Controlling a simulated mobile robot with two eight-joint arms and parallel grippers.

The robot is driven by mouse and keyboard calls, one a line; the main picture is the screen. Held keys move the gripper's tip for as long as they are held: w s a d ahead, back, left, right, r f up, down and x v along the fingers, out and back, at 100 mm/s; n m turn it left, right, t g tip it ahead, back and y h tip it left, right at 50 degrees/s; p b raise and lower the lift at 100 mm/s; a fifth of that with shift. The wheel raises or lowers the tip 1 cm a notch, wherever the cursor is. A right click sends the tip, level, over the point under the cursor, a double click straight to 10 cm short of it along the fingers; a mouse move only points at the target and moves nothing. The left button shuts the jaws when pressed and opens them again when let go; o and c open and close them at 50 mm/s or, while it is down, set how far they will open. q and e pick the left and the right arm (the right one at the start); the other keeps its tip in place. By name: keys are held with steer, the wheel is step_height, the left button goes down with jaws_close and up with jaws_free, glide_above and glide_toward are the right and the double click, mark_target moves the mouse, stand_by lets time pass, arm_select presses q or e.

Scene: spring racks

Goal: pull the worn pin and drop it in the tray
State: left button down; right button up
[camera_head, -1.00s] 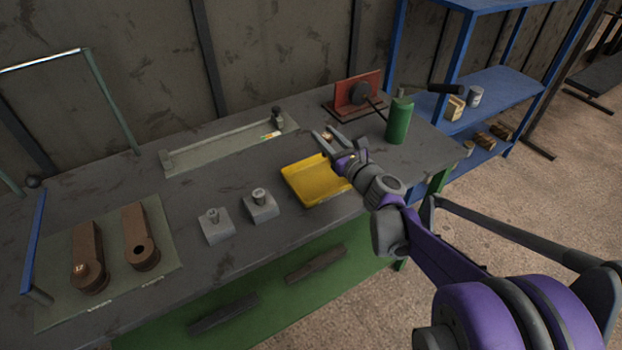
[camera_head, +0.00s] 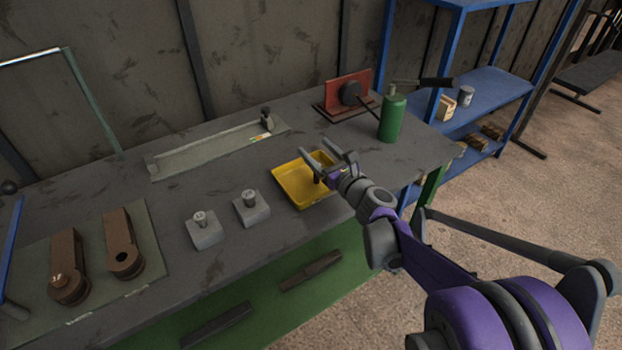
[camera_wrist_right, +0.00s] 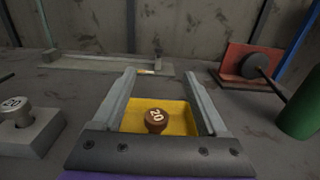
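The worn pin, a brown pin with a round head marked 20, shows upright in the right wrist view (camera_wrist_right: 156,118), in front of the yellow tray's floor. In the head view the pin (camera_head: 318,174) is within the tray's outline, below my right gripper's fingers. I cannot tell whether it touches the tray floor. The yellow tray (camera_head: 290,186) is on the bench. My right gripper (camera_head: 327,157) is open above the tray, its fingers spread wide and apart from the pin. My left gripper is out of view.
Two brown arms lie on a mat; the left one (camera_head: 64,253) has a marked pin, the right one (camera_head: 120,238) an open hole. Two grey blocks (camera_head: 207,236) (camera_head: 253,214) hold steel pins. A green canister (camera_head: 392,118) and red fixture (camera_head: 340,92) stand behind right.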

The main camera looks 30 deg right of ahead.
steer(key=s, duration=1)
steer(key=shift+s+d+p, duration=0.3)
steer(key=shift+s, duration=0.1)
steer(key=s+a+f+n+g+y+p, duration=0.1)
steer(key=s+a+n+g+y+p, duration=0.2)
steer(key=a+n, duration=0.55)
steer(key=s+a+f+n+g+y+p, duration=0.1)
steer(key=s+a+f+n+g+p, duration=0.2)
steer(key=a+n, duration=0.55)
steer(key=s+d+n+g+h+p, duration=0.1)
steer(key=s+n+g+h+p, duration=0.3)
steer(key=s+n, duration=0.8)
steer(key=shift+d+n+g+h, duration=0.2)
steer(key=shift+n+g+h, duration=0.75)
steer(key=shift+n, duration=2.15)
